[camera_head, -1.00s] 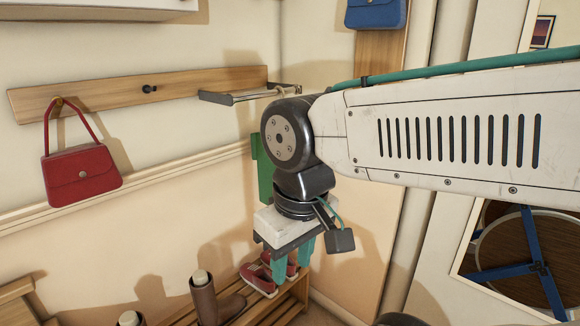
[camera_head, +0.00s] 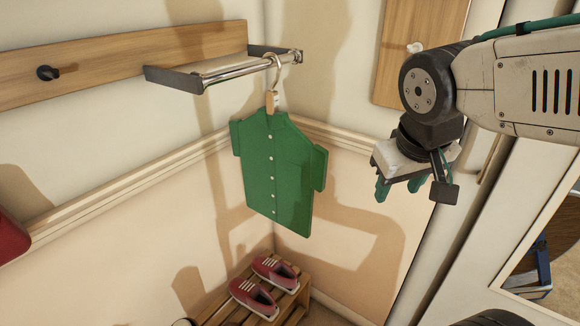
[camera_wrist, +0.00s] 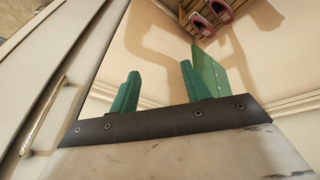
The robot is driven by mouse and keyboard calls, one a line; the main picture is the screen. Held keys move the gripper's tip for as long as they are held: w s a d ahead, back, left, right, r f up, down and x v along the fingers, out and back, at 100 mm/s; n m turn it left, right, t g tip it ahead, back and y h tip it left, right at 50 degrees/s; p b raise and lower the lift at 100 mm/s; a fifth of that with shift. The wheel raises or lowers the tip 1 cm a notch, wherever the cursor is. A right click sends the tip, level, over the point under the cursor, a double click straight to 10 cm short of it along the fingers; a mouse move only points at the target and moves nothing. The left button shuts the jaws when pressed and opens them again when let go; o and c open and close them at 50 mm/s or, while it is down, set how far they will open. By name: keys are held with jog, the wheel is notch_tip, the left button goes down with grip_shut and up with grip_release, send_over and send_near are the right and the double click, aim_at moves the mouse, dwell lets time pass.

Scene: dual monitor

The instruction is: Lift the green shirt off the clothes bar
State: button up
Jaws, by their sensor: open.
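The green shirt (camera_head: 275,172) hangs on a hanger (camera_head: 275,78) whose hook is over the metal clothes bar (camera_head: 238,71) near the corner. In the wrist view part of the green shirt (camera_wrist: 211,72) shows just beyond the right finger. My gripper (camera_head: 396,188) is to the right of the shirt in the head view, apart from it, fingers pointing down. In the wrist view its two green fingers (camera_wrist: 158,92) stand apart with nothing between them.
Red shoes (camera_head: 262,285) rest on a slatted wooden bench (camera_head: 235,310) below the shirt. A peg board (camera_head: 120,62) runs along the left wall. A red bag (camera_head: 10,237) shows at the left edge. A mirror (camera_head: 540,262) stands at right.

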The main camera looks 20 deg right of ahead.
jog(key=w+d+r+t+h, duration=0.1)
jog(key=w+d+t, duration=0.1)
jog(key=w, duration=0.4)
jog(key=w+d+r+t+h, duration=0.1)
jog(key=w+d+r+t, duration=0.15)
jog(key=w, duration=0.35)
jog(key=n+t+y, duration=0.3)
jog(key=n+y, duration=0.5)
jog(key=y, duration=0.3)
send_near(295, 124)
jog(key=x, duration=0.4)
jog(key=shift+w+d+r, duration=0.1)
jog(key=shift+w+d, duration=0.15)
jog(key=shift+d, duration=0.05)
jog(key=shift+a+f, duration=0.2)
jog(key=shift+a, duration=0.05)
jog(key=shift+w+a+f+y, duration=0.2)
jog(key=shift+a+y, duration=0.1)
jog(key=shift+y, duration=0.1)
jog(key=x, duration=0.7)
jog(key=shift+d, duration=0.1)
grip_shut()
